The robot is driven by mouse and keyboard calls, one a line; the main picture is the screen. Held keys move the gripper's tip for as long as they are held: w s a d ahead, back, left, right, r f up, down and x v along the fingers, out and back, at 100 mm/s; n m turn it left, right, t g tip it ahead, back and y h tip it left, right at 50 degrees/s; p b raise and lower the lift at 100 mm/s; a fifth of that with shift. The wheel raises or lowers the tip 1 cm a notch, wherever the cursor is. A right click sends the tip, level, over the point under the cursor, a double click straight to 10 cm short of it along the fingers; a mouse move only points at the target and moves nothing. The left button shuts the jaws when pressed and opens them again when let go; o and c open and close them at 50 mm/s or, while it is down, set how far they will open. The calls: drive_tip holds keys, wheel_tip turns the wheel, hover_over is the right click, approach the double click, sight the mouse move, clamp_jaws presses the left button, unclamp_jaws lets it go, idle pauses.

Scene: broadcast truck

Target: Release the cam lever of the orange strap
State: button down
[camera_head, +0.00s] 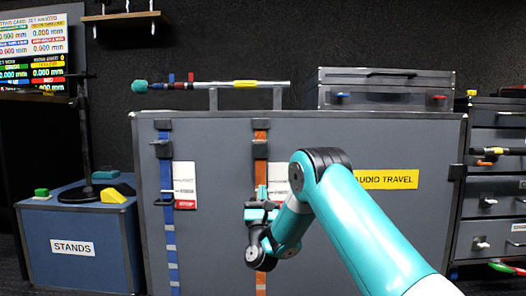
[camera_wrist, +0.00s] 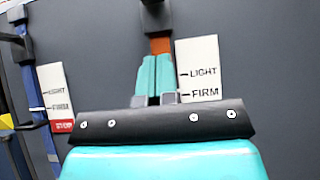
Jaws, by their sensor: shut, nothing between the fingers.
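The orange strap (camera_head: 260,138) runs vertically down the front of the large grey case. It passes a black buckle with its cam lever (camera_head: 260,151) near the top. In the wrist view a short piece of the orange strap (camera_wrist: 160,45) shows just below the black buckle (camera_wrist: 155,15) at the top edge. My gripper (camera_head: 261,206) is in front of the strap, lower than the buckle. In the wrist view its teal fingers (camera_wrist: 155,76) are together and empty, covering the strap below. I cannot tell whether the fingers touch the strap or the lever's exact angle.
A parallel blue strap (camera_head: 167,230) with black buckle is to the left. A white LIGHT/FIRM card (camera_wrist: 200,70) stands right of the orange strap. The case (camera_head: 400,220) has a yellow AUDIO TRAVEL label. A STANDS case (camera_head: 75,268) is left, drawers (camera_head: 497,205) right.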

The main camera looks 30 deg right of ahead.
drive_tip(key=r+p, duration=0.2)
drive_tip(key=p, duration=0.4)
approach(260, 143)
drive_tip(key=w+d+r, duration=0.2)
drive_tip(key=w+d, duration=0.2)
drive_tip(key=shift+w+r+p, duration=0.15)
drive_tip(key=shift+r+p, duration=0.25)
drive_tip(key=shift+r, duration=0.45)
drive_tip(key=shift+d, duration=0.15)
